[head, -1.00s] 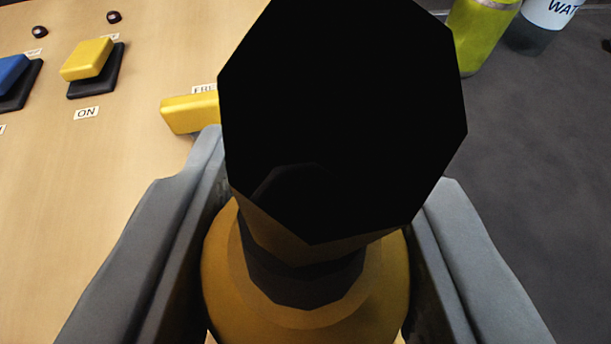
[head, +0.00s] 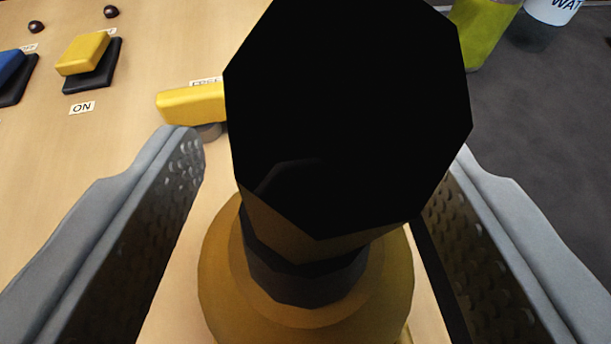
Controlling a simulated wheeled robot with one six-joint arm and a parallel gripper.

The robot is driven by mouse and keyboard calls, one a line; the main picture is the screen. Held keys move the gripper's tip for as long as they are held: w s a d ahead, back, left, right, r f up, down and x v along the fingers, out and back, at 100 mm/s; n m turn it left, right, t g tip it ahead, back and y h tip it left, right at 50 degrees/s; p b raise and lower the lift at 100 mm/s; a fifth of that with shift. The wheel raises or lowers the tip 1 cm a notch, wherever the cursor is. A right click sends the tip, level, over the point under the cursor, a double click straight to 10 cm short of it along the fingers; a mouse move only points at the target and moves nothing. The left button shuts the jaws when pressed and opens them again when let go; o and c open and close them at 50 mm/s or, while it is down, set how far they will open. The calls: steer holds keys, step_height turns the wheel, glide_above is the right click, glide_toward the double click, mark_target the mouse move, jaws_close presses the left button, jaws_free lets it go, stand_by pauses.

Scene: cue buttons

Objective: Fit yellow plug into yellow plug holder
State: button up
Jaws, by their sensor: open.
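The yellow plug (head: 305,300) stands between my fingers in the head view, with a wide black faceted end (head: 345,110) close to the camera and a dark band below it. My gripper (head: 328,155) is open, with a gap on each side between its fingers and the plug's yellow body. The lower end of the plug is hidden, and I cannot make out the yellow plug holder or how the plug sits in it.
A green bottle (head: 482,28) and a white container (head: 550,10) stand at the upper right on dark floor.

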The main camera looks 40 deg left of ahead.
steer(key=v, duration=1.7)
steer(key=shift+s, duration=0.25)
steer(key=shift+d, duration=0.1)
steer(key=s+a+m+t+h, duration=0.2)
steer(key=s+a+m+h, duration=0.1)
steer(key=s, duration=0.6)
steer(key=s+a+f+m+t+h, duration=0.1)
steer(key=s+a+m+t+h, duration=0.1)
steer(key=s, duration=0.7)
steer(key=s+a+f+m+t+h, duration=0.1)
steer(key=s+a+m+t+h, duration=0.2)
steer(key=s, duration=0.6)
steer(key=shift+a+m+t+h, duration=0.3)
steer(key=shift+a+h, duration=0.3)
steer(key=shift+a, duration=0.3)
